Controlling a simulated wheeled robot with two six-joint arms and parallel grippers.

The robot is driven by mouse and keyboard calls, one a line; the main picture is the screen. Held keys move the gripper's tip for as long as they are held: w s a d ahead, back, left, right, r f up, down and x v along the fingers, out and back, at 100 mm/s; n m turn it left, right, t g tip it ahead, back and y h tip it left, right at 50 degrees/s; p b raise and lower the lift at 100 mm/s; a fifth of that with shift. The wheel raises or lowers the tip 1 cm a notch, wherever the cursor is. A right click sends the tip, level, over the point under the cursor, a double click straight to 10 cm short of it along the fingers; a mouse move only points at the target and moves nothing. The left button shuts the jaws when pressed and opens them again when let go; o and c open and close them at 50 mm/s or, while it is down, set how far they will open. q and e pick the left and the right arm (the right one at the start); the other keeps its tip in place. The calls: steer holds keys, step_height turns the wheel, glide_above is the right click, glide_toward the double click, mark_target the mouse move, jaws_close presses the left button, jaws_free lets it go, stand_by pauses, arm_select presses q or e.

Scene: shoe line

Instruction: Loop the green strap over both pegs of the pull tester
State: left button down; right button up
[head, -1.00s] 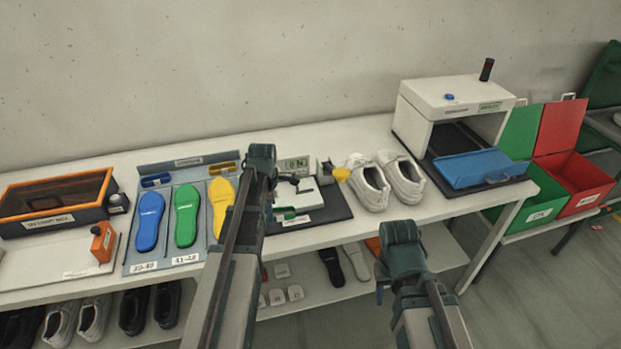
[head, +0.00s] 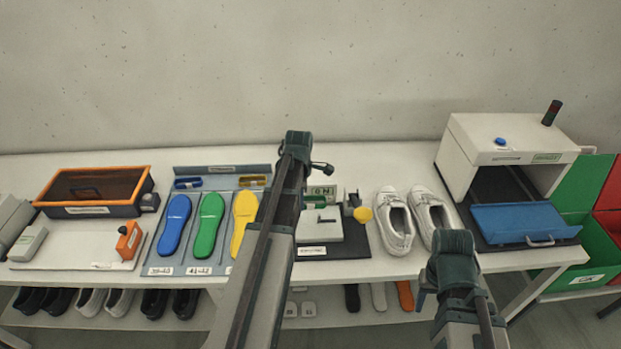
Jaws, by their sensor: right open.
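The pull tester (head: 318,230) is a pale block with a small green display, on a dark mat right of the insoles. A yellow knob (head: 363,214) is at its right end. My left arm passes in front of the tester's left side. My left gripper (head: 321,167) shows only as a small dark part above the display; its jaws are unclear. My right gripper (head: 422,298) is open, mostly hidden behind its wrist, at the table's front edge.
Blue, green and yellow insoles lie in a grey tray (head: 192,262) on the left, beside an orange-rimmed box (head: 95,190). White shoes (head: 410,220) stand right of the tester. A white machine (head: 505,150) with a blue flap stands farther right.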

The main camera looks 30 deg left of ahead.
arm_select(q)
steer(key=shift+w+a+r, duration=0.2)
steer(key=shift+a+r, duration=0.05)
steer(key=shift+r, duration=0.1)
arm_select(e)
steer(key=shift+w+r, duration=0.3)
steer(key=shift+r, duration=0.05)
arm_select(q)
steer(key=shift+f, duration=0.1)
arm_select(e)
steer(key=shift+f, duration=0.15)
arm_select(q)
steer(key=shift+f+b, duration=4.7)
steer(key=shift+b, duration=0.1)
arm_select(e)
step_height(320, 180, down, 9)
steer(key=shift+f, duration=0.2)
arm_select(q)
steer(key=c, duration=1)
jaws_free()
steer(key=shift+r, duration=0.1)
arm_select(e)
steer(key=shift+r, duration=0.15)
